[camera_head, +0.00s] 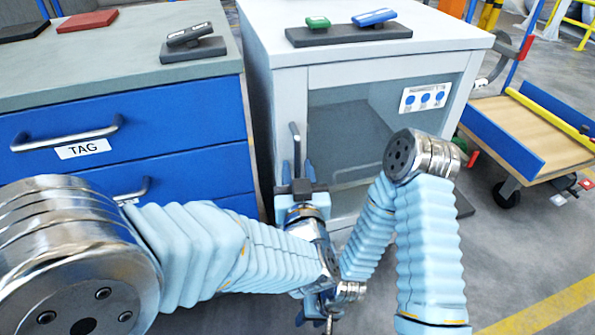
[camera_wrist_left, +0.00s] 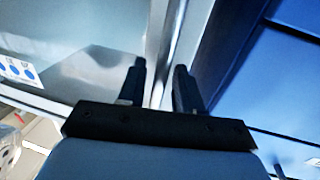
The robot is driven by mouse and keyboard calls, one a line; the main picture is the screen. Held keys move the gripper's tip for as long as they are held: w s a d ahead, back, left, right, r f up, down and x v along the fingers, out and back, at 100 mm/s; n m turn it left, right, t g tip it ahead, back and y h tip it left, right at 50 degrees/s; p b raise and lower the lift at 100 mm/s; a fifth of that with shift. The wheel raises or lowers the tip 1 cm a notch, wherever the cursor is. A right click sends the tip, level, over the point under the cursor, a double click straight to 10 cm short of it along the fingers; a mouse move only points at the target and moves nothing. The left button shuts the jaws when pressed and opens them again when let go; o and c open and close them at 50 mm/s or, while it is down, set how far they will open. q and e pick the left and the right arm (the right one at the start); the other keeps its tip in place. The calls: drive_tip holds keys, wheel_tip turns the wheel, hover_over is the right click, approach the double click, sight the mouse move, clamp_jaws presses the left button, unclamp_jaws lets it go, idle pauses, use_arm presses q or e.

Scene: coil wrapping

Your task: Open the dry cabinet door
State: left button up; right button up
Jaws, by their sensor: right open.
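The dry cabinet (camera_head: 290,88) is a pale grey box with a glass-panelled door (camera_head: 350,110), which looks shut. A slim upright metal handle (camera_head: 295,140) is at the door's left edge. My left gripper (camera_head: 297,174) is at the handle's lower part, fingers pointing up in the picture. In the left wrist view the left gripper (camera_wrist_left: 160,84) has its fingers apart, with a bright upright strip, seemingly the handle (camera_wrist_left: 174,50), between them; contact cannot be told. My right gripper (camera_head: 322,312) is open, low in front of the cabinet, partly hidden by arm links.
A blue drawer unit (camera_head: 185,125) with a grey top stands close on the left. Small devices (camera_head: 375,17) lie on the cabinet top. A cart (camera_head: 525,125) stands at right. Floor in front of the cabinet is partly clear.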

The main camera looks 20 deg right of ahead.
use_arm(q)
drive_tip(key=shift+w, duration=0.15)
clamp_jaws()
idle(0.4)
